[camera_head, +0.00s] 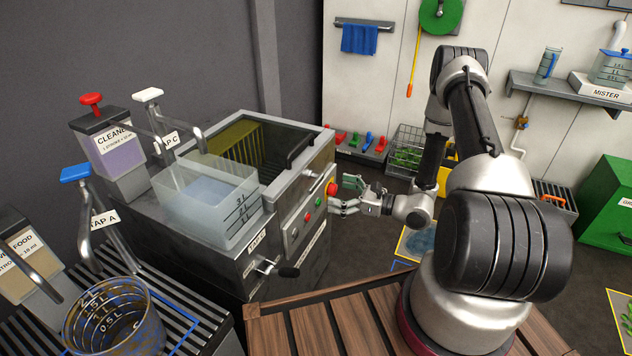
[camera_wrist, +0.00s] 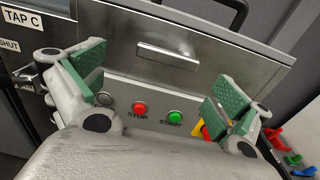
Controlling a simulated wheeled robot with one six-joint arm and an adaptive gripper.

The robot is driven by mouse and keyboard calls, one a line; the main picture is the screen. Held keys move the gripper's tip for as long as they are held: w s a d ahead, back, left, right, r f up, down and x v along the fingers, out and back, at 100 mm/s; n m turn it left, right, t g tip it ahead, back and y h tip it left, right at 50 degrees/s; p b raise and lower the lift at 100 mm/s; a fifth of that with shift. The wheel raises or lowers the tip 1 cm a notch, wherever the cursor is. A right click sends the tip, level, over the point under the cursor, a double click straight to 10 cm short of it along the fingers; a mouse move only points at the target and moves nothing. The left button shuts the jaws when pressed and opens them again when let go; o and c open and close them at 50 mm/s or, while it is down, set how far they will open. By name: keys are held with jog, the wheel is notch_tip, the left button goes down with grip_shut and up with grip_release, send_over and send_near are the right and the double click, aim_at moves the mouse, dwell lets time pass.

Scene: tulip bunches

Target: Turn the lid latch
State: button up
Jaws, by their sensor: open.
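The steel machine (camera_head: 288,222) stands at the centre of the head view, with its dark, ribbed lid (camera_head: 245,143) on top. A short silver bar (camera_wrist: 168,56), perhaps the lid latch, lies about level on the machine's front above the buttons; it also shows in the head view (camera_head: 312,175). My gripper (camera_head: 343,196) is open and empty in front of this face. In the wrist view its green-padded fingers (camera_wrist: 158,84) are spread to either side of the bar and buttons, apart from the bar. Whether any finger touches the panel is unclear.
Below the bar are a red STOP button (camera_wrist: 139,108), a green START button (camera_wrist: 175,116) and a large red stop knob (camera_head: 332,189). A clear tank (camera_head: 208,200) stands on the machine's left. Wooden slats (camera_head: 330,325) lie in front.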

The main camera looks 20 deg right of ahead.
aim_at(318, 181)
jog(key=shift+t, duration=0.4)
jog(key=x, duration=0.5)
jog(key=r+x, duration=0.1)
jog(key=x, duration=0.2)
jog(key=shift+w+d, duration=0.25)
jog(key=shift+w, duration=0.2)
jog(key=c, duration=1.2)
jog(key=shift+c, duration=0.2)
